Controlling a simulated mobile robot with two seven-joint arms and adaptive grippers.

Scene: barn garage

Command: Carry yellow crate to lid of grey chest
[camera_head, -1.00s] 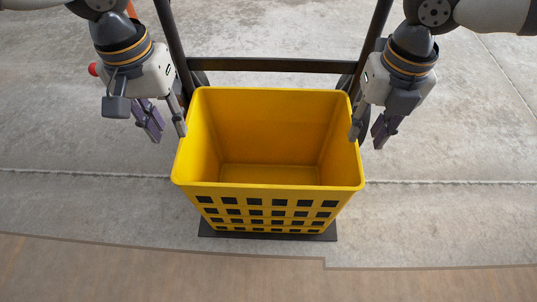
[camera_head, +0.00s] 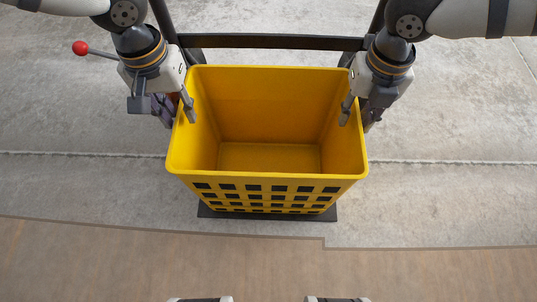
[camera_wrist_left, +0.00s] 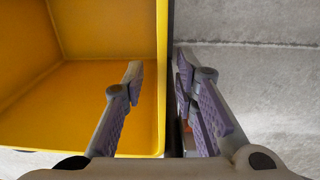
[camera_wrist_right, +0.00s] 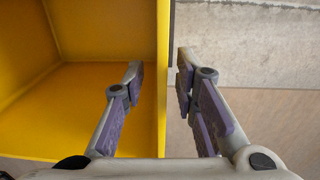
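The yellow crate (camera_head: 266,178) stands upright and empty over a dark base plate (camera_head: 210,213), with its open top facing up. My left gripper (camera_head: 177,112) is at its left wall. In the left wrist view, that gripper (camera_wrist_left: 160,72) is open, with one finger inside the crate and one outside, and gaps beside the wall. My right gripper (camera_head: 359,114) straddles the right wall in the same way. The right wrist view shows that gripper (camera_wrist_right: 160,72) open, with the wall between its fingers. The grey chest and its lid are not in view.
A dark frame with a crossbar (camera_head: 270,42) rises behind the crate. Bare grey concrete (camera_head: 450,120) lies on both sides. A brown floor area (camera_head: 430,275) with a stepped edge lies in front. I see no other obstacles.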

